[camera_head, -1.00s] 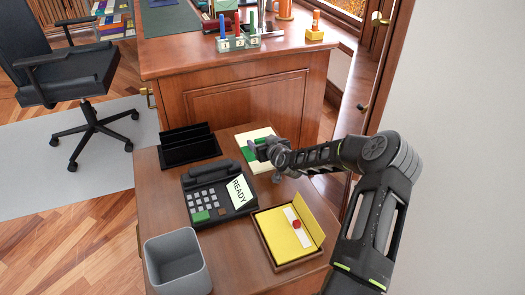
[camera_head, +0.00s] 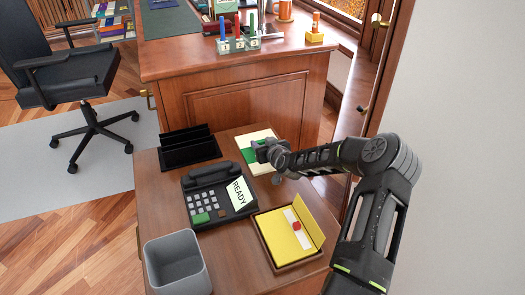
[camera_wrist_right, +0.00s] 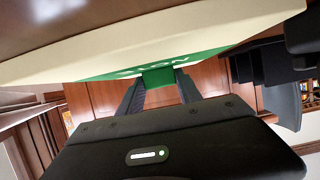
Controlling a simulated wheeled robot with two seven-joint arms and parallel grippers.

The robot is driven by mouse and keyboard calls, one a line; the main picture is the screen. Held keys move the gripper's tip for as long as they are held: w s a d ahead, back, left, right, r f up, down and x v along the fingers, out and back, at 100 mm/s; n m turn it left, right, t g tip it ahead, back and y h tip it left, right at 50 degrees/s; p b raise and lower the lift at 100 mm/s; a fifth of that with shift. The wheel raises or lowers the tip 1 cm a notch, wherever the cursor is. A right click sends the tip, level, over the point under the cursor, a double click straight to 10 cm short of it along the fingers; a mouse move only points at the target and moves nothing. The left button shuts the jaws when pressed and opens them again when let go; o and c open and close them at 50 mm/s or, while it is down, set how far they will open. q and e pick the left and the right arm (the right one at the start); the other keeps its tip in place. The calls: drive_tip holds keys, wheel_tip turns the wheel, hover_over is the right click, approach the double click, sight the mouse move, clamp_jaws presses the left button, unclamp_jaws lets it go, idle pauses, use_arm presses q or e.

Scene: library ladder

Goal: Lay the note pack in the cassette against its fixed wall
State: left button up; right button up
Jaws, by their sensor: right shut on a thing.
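The note pack, a cream slab with a green band (camera_head: 263,134), is on or just above the far right of the low cabinet top. Whether it touches the top is unclear. My right gripper (camera_head: 258,149) is at its right side, hiding part of it. The cassette (camera_head: 276,244) is a brown tray with a yellow floor, a raised yellow wall at right, and a white strip with a red knob. My left gripper is out of view.
A black telephone (camera_head: 208,197) with a READY card sits left of the cassette. A black file rack (camera_head: 188,147) stands at the back left and a grey bin (camera_head: 176,262) at the front left. A larger desk (camera_head: 235,95) rises behind, and a white wall (camera_head: 460,120) is at right.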

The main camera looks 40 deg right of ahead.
clamp_jaws()
drive_tip(key=shift+r, duration=0.1)
idle(0.3)
wheel_tip(320, 180, up, 10)
drive_tip(key=p, duration=0.2)
idle(1.0)
